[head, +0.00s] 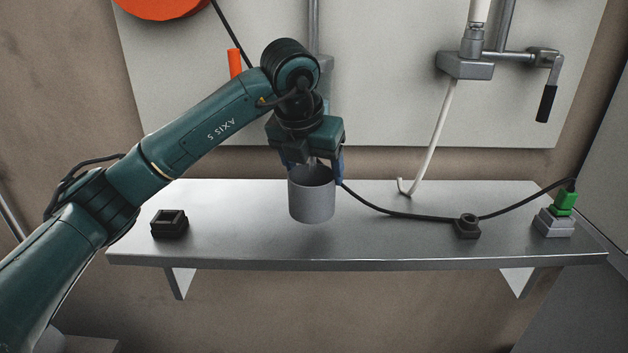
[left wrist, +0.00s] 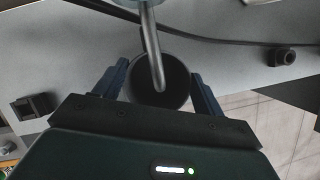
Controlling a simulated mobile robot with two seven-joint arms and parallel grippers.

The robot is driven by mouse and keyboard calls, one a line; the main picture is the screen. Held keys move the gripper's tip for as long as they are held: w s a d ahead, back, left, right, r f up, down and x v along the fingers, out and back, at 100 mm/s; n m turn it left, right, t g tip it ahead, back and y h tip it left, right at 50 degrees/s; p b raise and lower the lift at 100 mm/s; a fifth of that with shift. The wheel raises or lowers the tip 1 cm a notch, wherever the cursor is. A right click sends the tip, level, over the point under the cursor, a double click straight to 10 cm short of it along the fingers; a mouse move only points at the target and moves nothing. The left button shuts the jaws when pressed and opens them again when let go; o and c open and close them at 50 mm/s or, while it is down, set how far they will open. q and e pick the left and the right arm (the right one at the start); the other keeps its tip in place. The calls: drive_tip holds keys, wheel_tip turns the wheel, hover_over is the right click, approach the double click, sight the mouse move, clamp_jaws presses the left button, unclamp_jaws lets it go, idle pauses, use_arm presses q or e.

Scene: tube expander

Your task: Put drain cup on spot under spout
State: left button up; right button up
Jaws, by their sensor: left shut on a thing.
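The drain cup (head: 311,203) is a grey open cylinder, upright over the left-middle part of the metal shelf (head: 240,235). My left gripper (head: 314,172) is shut on it, with one blue finger on each side near the rim. In the left wrist view the dark cup mouth (left wrist: 174,90) lies between the fingers. A grey metal spout (left wrist: 151,45) comes from above, and its end overlaps the cup mouth there. I cannot tell whether the cup base touches the shelf. No marked spot shows. My right gripper is not in view.
A black block (head: 169,224) sits at the shelf's left. A black cable runs right through a black clip (head: 467,226) to a green-topped grey block (head: 555,220). A white hooked tube (head: 431,137) hangs at right. The shelf front is mostly clear.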

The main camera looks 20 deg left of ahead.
sight(314, 185)
use_arm(q)
drive_tip(key=f, duration=0.3)
drive_tip(key=shift+w+f, duration=0.25)
drive_tip(key=shift+f, duration=0.05)
drive_tip(key=shift+f, duration=0.2)
drive_tip(key=o, duration=1.3)
drive_tip(key=shift+o, duration=0.2)
drive_tip(key=shift+r, duration=0.1)
